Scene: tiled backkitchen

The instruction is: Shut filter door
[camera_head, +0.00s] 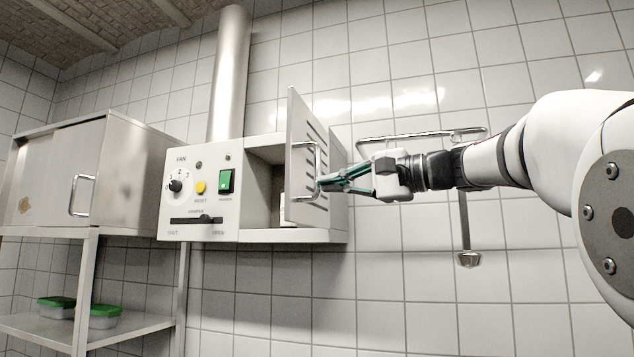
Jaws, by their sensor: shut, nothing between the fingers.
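The filter door (298,125) is a thin metal panel with slots and a bar handle (316,160). It stands swung open at the right part of the white fan unit (243,149), and the compartment behind it (262,190) shows dark and open. My gripper (322,185) is shut and empty, with its fingertips at the lower part of the door's handle on the right side of the panel. I cannot tell whether the fingertips touch the handle or the door.
The fan unit's control panel (198,190) has a knob, a yellow button, a green switch and a slider. A metal cabinet (92,185) stands at left above a shelf with green-lidded boxes (57,306). A wall rail (420,137) runs behind my arm.

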